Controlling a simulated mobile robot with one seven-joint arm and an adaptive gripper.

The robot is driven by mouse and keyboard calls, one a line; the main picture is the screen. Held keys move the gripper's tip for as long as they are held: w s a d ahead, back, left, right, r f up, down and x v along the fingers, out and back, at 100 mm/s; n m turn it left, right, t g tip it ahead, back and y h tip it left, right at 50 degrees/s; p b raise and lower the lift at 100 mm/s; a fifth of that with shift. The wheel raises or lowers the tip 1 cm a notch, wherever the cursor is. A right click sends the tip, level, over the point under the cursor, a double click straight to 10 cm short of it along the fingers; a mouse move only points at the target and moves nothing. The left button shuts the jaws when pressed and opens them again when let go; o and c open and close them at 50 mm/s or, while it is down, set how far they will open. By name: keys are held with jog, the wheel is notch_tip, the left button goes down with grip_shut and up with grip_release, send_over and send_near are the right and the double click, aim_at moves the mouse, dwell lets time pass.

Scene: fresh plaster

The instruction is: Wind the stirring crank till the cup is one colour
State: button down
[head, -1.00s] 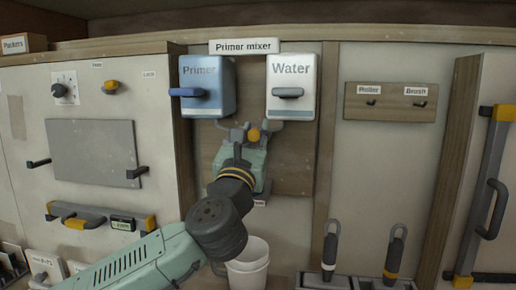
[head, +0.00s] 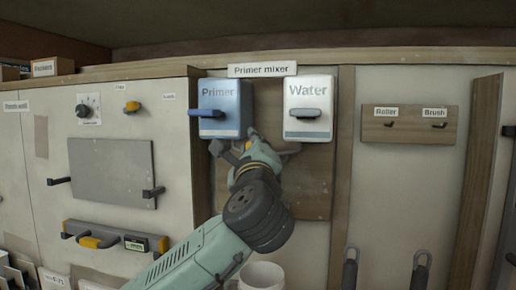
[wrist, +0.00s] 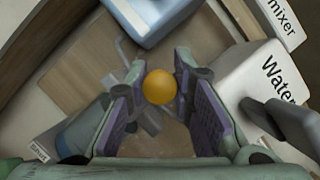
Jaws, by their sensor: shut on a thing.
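The primer mixer has a blue Primer box (head: 225,98) and a white Water box (head: 308,92) over a brown wooden board (head: 312,185). My gripper (head: 250,142) is in front of the board, just below and between the boxes. In the wrist view, the crank's round orange knob (wrist: 160,87) sits between the two purple-padded fingers, and my gripper is shut on it. Grey crank parts show behind the knob. A white cup (head: 262,277) stands below my arm at the bottom edge. Its contents are not visible, so I cannot tell their colour.
A grey panel (head: 111,169) and a level-like tool (head: 110,238) are on the wall at left. A Roller and Brush hook board (head: 408,124) hangs at right. Dark handles (head: 350,268) rise at bottom right. A wooden post (head: 343,170) stands beside the mixer.

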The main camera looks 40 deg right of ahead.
jog(key=n, duration=0.1)
jog(key=w+n+y, duration=0.1)
jog(key=n, duration=0.1)
jog(key=shift+a+f, duration=0.15)
jog(key=shift+a, duration=0.25)
notch_tip(320, 180, down, 10)
jog(key=n+g+h+p, duration=0.1)
jog(key=n+g+p, duration=0.4)
jog(key=n, duration=1.7)
jog(key=shift+s+r+g+h+p, duration=0.15)
jog(key=shift+r+g+h+p, duration=0.2)
jog(key=shift+g, duration=2.35)
jog(key=shift+d+f+h, duration=0.1)
jog(key=shift+h, duration=0.15)
jog(key=c, duration=1.4)
grip_release()
jog(key=shift+o, duration=0.2)
